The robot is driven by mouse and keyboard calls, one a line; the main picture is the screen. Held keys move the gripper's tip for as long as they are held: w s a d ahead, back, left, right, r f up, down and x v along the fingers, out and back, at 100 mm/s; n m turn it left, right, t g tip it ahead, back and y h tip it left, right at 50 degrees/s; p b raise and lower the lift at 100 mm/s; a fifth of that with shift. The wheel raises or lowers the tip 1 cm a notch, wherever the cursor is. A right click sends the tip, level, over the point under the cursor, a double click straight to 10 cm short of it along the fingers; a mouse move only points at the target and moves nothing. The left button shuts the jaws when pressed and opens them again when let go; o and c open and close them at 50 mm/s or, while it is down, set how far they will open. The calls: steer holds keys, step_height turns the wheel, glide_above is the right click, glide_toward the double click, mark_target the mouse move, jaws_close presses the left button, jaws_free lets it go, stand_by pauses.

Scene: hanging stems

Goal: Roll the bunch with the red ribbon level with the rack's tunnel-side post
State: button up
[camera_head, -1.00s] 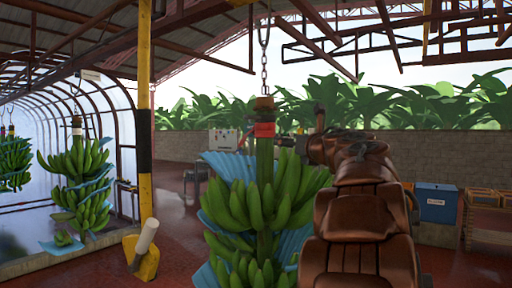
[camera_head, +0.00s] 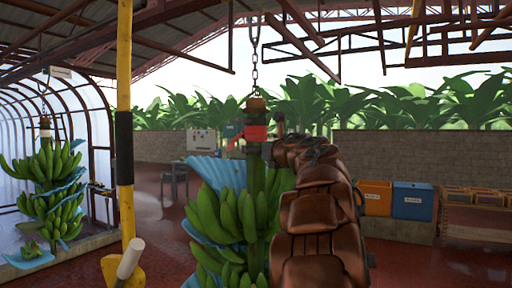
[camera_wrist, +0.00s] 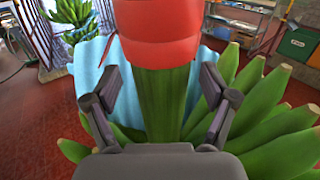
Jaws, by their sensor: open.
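The bunch with the red ribbon (camera_head: 235,220) hangs from a chain in the head view, its green bananas partly wrapped in blue plastic. Its red ribbon (camera_head: 254,132) is around the top of the stem, and it also fills the top of the wrist view (camera_wrist: 165,35). My gripper (camera_wrist: 160,100) is open, with one finger on each side of the green stem just below the ribbon; contact with the stem cannot be told. In the head view my arm hides the bunch's right side. A yellow and black post (camera_head: 124,140) stands left of the bunch, on the tunnel side.
Another bunch (camera_head: 50,195) with a white band hangs at the left by the arched tunnel. A yellow foot with a pale tube (camera_head: 128,260) is at the post's base. Blue (camera_head: 412,201) and orange bins stand at the right by a low wall. Red floor between is open.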

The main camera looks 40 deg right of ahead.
steer(key=shift+x, duration=1.15)
jaws_close()
steer(key=shift+p, duration=0.3)
